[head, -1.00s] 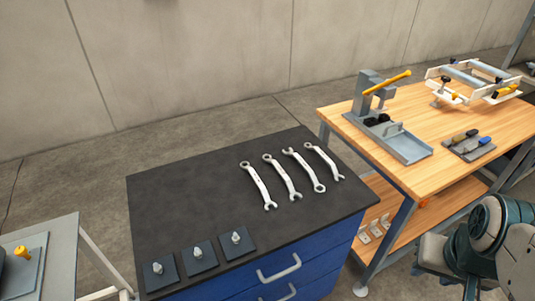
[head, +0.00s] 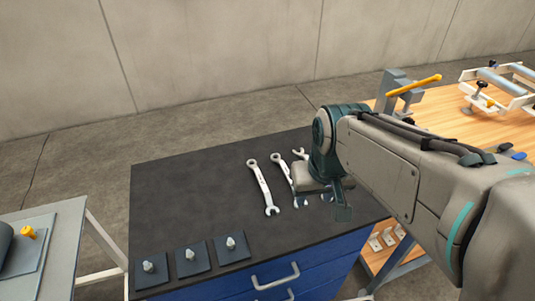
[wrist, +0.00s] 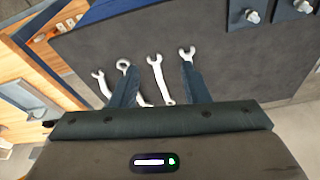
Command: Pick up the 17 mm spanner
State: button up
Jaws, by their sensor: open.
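Several silver spanners lie side by side on the dark top of a blue cabinet (head: 190,195). In the head view, the leftmost spanner (head: 263,187) is fully clear. The second spanner (head: 278,164) is partly covered, and my gripper (head: 335,195) and arm hide most of the others. In the wrist view, my gripper (wrist: 159,72) is open and empty above the row. The second spanner (wrist: 161,80) shows between its fingers, apart from them. The leftmost spanner's open end (wrist: 187,52) shows by the right fingertip. Size marks are unreadable, so I cannot tell which is 17 mm.
Three dark square pads with small metal fittings (head: 190,254) lie along the cabinet's front left. A wooden workbench (head: 448,125) with a clamp-like fixture stands right. A grey table (head: 62,235) stands left. The cabinet top left of the spanners is clear.

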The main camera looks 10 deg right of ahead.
jog(key=w+n+g+p, duration=0.1)
jog(key=w, duration=1)
jog(key=n+g+p, duration=0.1)
jog(key=g, duration=0.1)
send_near(287, 175)
jog(key=f, duration=0.3)
jog(key=f+p, duration=0.1)
jog(key=shift+d+f, duration=0.3)
jog(key=shift+d, duration=0.05)
jog(key=shift+s+f+p, duration=0.1)
jog(key=shift+f+p, duration=0.8)
jog(key=shift+f, duration=1.85)
grip_shut()
